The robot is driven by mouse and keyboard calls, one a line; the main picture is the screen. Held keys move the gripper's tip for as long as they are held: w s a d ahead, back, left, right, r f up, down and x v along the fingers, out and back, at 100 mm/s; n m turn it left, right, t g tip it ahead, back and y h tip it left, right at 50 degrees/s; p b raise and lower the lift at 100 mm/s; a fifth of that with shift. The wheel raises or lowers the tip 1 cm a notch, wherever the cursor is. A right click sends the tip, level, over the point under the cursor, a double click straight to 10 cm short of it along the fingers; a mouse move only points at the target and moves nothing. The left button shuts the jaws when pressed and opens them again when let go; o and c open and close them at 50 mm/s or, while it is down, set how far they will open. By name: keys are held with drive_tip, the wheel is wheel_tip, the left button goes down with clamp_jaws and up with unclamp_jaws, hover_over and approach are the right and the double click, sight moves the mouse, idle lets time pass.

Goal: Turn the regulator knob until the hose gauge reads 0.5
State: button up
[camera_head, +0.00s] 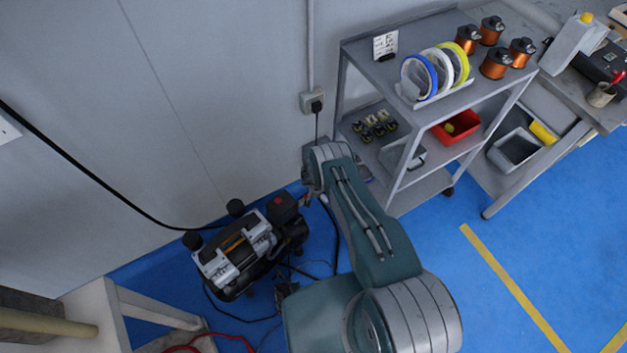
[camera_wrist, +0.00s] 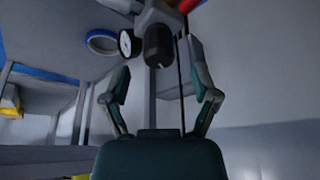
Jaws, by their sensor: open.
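In the wrist view, a black regulator knob (camera_wrist: 158,46) hangs below a grey body, between the two fingers of my gripper (camera_wrist: 158,62). The fingers are spread, with a gap visible on each side of the knob; I cannot tell how deep it sits between them. A small round gauge (camera_wrist: 126,42) with a white dial and black rim is just left of the knob. Its reading is too small to tell. In the head view my arm reaches towards the wall beside the trolley; my gripper, the knob and the gauge are not visible there.
A grey trolley (camera_head: 403,178) with tape rolls (camera_head: 434,72), copper coils (camera_head: 496,63) and a red bin (camera_head: 456,127) stands right of my arm. A compressor (camera_head: 240,253) with cables is on the floor to its left. A wall socket (camera_head: 313,102) is behind. Blue floor is free at right.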

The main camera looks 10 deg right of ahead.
drive_tip(key=v, duration=0.8)
drive_tip(key=shift+s+a+r, duration=0.2)
drive_tip(key=shift+r, duration=0.1)
drive_tip(key=shift+w+f, duration=0.1)
drive_tip(key=shift+m, duration=0.6)
drive_tip(key=shift+d+x, duration=0.2)
drive_tip(key=shift+x, duration=5.65)
clamp_jaws()
